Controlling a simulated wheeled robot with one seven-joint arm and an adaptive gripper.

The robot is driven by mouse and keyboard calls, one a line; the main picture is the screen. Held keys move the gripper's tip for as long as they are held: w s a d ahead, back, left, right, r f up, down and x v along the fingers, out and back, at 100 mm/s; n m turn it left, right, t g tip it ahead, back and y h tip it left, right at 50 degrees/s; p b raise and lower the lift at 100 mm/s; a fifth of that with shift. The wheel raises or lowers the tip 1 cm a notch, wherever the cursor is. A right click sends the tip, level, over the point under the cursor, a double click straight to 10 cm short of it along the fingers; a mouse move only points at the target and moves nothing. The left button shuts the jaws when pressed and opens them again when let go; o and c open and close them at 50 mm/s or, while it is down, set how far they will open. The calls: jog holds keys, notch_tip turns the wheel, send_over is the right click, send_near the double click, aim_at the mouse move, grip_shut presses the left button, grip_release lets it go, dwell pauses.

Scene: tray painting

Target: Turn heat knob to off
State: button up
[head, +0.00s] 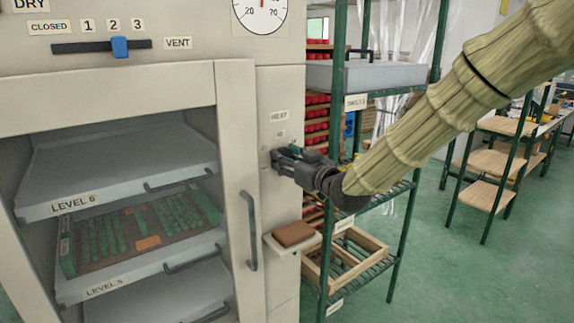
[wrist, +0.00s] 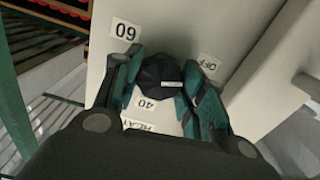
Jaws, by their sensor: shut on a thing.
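The black heat knob (wrist: 158,76) sits on the cabinet's side panel, between the two fingers of my gripper (wrist: 163,84) in the wrist view. My gripper is shut on it, a finger on each side. A white mark on the knob's face lies toward the right finger. The 60 label (wrist: 126,31) is above left, the OFF label (wrist: 210,65) above right and the 40 label (wrist: 147,103) below it. The HEAT label (wrist: 139,126) is partly covered by my gripper. In the head view my gripper (head: 277,157) reaches the panel under the HEAT sign (head: 279,116) and hides the knob.
The cabinet door (head: 232,120) is closed, with a dark handle (head: 250,232) and trays behind its glass. A green-framed shelf rack (head: 333,130) stands close at the right, behind my arm.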

jog(key=shift+d+f+n+b, duration=0.15)
jog(key=shift+n+b, duration=0.35)
jog(key=shift+n, duration=0.5)
jog(key=o, duration=1)
jog(key=shift+o, duration=0.2)
jog(key=v, duration=1.2)
